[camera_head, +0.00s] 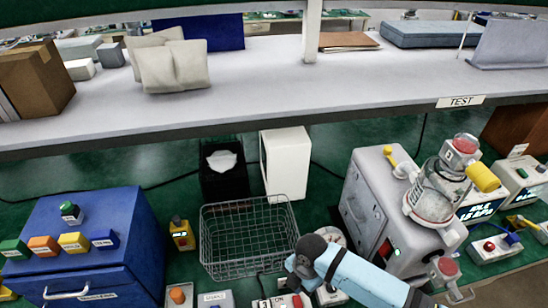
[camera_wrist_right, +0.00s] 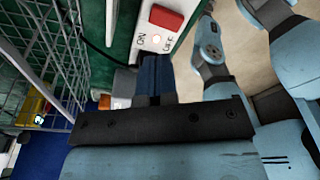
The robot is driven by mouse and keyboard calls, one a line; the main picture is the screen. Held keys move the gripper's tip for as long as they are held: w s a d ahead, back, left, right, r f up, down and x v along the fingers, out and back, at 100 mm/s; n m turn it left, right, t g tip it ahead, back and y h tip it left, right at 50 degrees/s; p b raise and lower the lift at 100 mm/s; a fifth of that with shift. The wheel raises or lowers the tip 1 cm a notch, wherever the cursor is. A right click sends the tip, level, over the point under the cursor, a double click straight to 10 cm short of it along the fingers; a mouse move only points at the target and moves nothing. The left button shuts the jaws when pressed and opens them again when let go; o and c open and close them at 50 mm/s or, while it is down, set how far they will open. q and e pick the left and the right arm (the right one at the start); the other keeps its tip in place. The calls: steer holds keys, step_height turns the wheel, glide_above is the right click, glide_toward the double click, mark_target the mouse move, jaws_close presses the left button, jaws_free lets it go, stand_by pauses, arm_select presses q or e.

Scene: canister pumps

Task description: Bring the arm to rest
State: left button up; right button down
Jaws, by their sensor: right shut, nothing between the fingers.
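My right arm (camera_head: 352,274) reaches in from the bottom right of the head view. Its dark rounded wrist is in front of the wire basket's right front corner; its fingertips cannot be made out there. In the right wrist view my right gripper (camera_wrist_right: 154,70) is shut and empty. Its dark fingers point at a pale switch box (camera_wrist_right: 150,60) marked ON and OFF with a red rocker. I cannot tell whether they touch it. My left gripper is in neither view.
A wire basket (camera_head: 246,210) stands left of the arm, and a blue cabinet (camera_head: 120,225) further left. A grey pump unit (camera_head: 370,205) with a clear canister (camera_head: 437,192) stands close at the right. A white shelf (camera_head: 270,85) spans above the green bench.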

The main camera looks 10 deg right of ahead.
steer(key=a+m+t, duration=0.1)
steer(key=s+f+m+y, duration=0.1)
steer(key=m, duration=0.1)
steer(key=s+a+m+t+y, duration=0.1)
steer(key=m, duration=0.1)
steer(key=shift+s+a+f+t, duration=0.1)
steer(key=shift+a+f+t, duration=0.2)
steer(key=m+t, duration=0.1)
steer(key=m, duration=0.1)
steer(key=s+m+t+y, duration=0.1)
steer(key=m, duration=0.1)
steer(key=s+d+m+t, duration=0.1)
steer(key=m, duration=0.1)
steer(key=s+d+r+m+t+h, duration=0.1)
steer(key=s+d+r+m+t, duration=0.1)
steer(key=s+d+m+t, duration=0.4)
steer(key=d+m, duration=0.3)
steer(key=m, duration=0.2)
steer(key=shift+d+r+h, duration=0.2)
steer(key=shift+d+h, duration=0.05)
steer(key=shift+h, duration=0.15)
